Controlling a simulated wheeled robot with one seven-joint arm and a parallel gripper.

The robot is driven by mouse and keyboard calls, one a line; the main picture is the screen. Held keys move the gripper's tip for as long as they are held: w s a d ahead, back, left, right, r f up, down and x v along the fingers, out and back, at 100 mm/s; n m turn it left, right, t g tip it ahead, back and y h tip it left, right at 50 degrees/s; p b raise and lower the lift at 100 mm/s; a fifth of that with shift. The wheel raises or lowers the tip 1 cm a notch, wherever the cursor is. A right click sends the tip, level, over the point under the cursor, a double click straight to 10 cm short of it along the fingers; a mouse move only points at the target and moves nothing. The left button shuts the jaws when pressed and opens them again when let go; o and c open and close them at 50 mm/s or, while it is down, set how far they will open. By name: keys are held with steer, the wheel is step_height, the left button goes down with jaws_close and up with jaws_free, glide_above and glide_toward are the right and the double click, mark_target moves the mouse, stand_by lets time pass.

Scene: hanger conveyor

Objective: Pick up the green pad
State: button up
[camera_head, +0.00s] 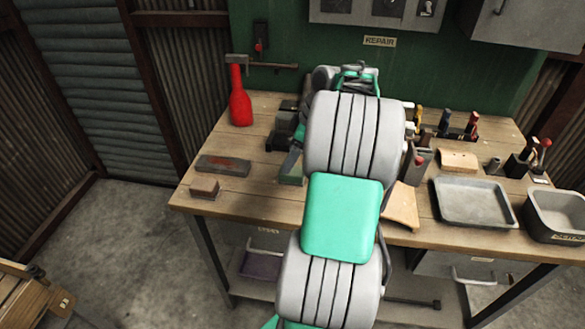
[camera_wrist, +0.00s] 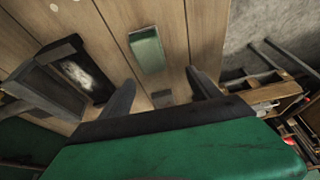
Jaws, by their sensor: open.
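The green pad (camera_wrist: 147,50) lies on the wooden bench top in the wrist view. It is a small block, ahead of my gripper (camera_wrist: 161,90) and roughly in line with the gap between its two dark fingers. The fingers are spread apart with nothing between them. The pad appears apart from both fingertips. In the head view a small green block (camera_head: 291,172), which looks like the same pad, sits on the bench just left of my arm. My arm hides most of my gripper there.
A metal tray (camera_head: 474,203), a grey bin (camera_head: 560,215) and several tools stand on the right.

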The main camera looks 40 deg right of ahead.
mark_target(292, 170)
steer(key=d, duration=0.1)
steer(key=s+d+f, duration=0.1)
steer(key=shift+d+f+n, duration=0.15)
steer(key=shift+d+n, duration=0.15)
steer(key=p+x, duration=0.1)
steer(key=x, duration=0.5)
steer(key=shift+w+a+f, duration=0.15)
steer(key=shift+a+f, duration=0.05)
steer(key=shift+f, duration=0.15)
steer(key=c, duration=1.5)
steer(key=shift+o, duration=0.2)
steer(key=shift+r, duration=0.1)
steer(key=shift+r, duration=0.25)
step_height(292, 170, up, 2)
steer(key=shift+r+b, duration=0.25)
steer(key=shift+b, duration=0.4)
steer(key=s+a+r+b, duration=0.1)
steer(key=s+a+r, duration=0.6)
steer(key=s+r, duration=0.3)
steer(key=shift+s, duration=1.15)
